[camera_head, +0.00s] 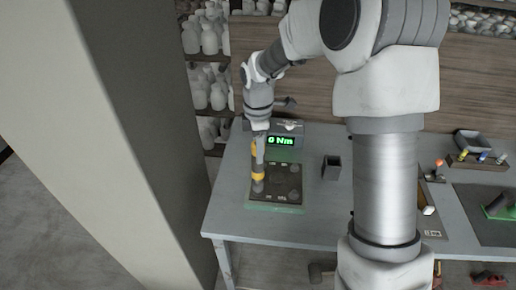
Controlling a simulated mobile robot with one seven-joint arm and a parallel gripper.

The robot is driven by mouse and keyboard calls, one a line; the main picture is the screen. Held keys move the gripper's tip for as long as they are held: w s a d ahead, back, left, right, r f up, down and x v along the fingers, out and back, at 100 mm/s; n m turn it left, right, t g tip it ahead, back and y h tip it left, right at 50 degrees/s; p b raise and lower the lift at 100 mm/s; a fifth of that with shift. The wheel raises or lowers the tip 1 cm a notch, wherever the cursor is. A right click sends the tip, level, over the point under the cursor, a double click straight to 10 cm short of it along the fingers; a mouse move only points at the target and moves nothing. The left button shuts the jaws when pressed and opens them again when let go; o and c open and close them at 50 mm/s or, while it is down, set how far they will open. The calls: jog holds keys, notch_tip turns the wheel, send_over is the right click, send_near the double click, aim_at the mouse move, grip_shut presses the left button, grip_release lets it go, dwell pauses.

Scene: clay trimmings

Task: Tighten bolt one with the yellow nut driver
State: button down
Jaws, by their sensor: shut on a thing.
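My gripper (259,136) is at the left of the workbench, pointing down and shut on the yellow nut driver (258,176). The driver hangs roughly upright, with its lower end over the left part of a dark plate (280,196) with a green edge. Several small dark bolt-like shapes sit on the plate. I cannot tell which is bolt one, or whether the driver touches a bolt. A display (281,141) behind the plate reads "0 Nm" in green.
A dark square cup (332,167) stands on the grey bench (325,212) right of the plate. A rack of coloured-handled tools (478,158) and a grey tray (473,143) are at the right. A pillar (150,130) stands close at the left. Shelves of pale bottles are behind.

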jog(key=shift+f+b, duration=0.35)
jog(key=shift+f, duration=0.65)
dwell(1.2)
jog(key=shift+s+f, duration=0.2)
jog(key=shift+f, duration=0.05)
dwell(2.4)
